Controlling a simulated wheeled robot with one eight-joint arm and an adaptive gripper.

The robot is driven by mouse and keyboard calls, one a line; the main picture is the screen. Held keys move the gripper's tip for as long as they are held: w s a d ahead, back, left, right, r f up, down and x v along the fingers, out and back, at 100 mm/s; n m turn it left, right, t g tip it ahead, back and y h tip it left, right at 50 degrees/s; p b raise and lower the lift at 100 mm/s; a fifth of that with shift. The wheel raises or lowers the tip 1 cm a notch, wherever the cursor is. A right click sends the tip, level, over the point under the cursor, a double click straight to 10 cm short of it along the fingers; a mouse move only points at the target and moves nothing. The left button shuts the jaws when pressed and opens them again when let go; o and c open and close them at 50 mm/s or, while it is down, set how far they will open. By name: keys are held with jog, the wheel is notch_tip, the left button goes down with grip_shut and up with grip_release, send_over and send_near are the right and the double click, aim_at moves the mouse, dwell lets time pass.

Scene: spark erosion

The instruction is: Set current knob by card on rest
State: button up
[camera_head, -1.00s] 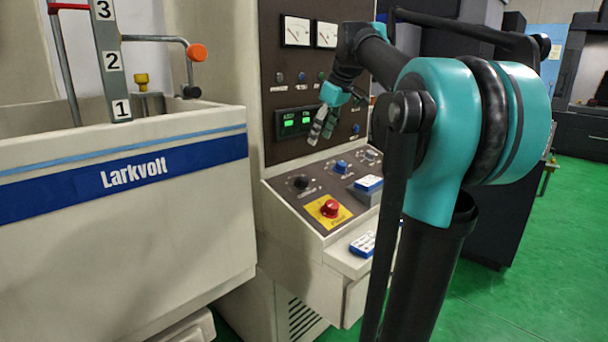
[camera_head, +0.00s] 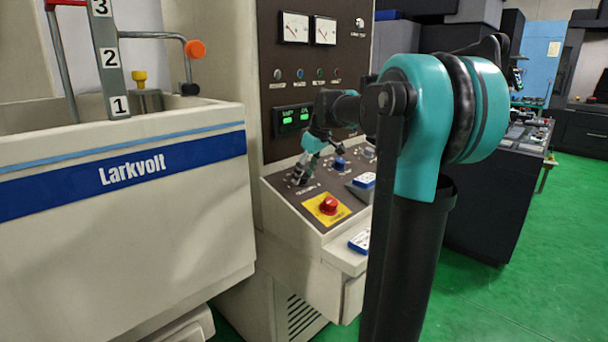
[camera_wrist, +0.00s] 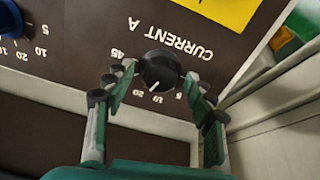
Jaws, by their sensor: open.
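The black current knob (camera_wrist: 158,70) shows in the wrist view on the dark panel, beside the lettering "CURRENT A", with a white pointer line toward the lower left of that picture. My gripper (camera_wrist: 160,78) is open, one finger on each side of the knob; whether either touches it I cannot tell. In the head view my gripper (camera_head: 303,170) is down at the left of the sloping panel and largely covers the knob.
A red button (camera_head: 328,204) on a yellow plate sits close in front of the knob. A blue knob (camera_head: 339,163) is to its right. The upright panel with green displays (camera_head: 293,119) rises behind. The Larkvolt tank (camera_head: 120,215) stands at left.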

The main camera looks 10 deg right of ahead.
jog(key=shift+f, duration=0.15)
jog(key=c, duration=1.2)
jog(key=shift+o, duration=0.2)
jog(key=shift+m, duration=0.3)
jog(key=m, duration=0.6)
jog(key=shift+a+m, duration=0.1)
jog(key=shift+m, duration=0.2)
jog(key=m, duration=0.3)
jog(key=shift+h, duration=0.3)
jog(key=shift+m, duration=2.1)
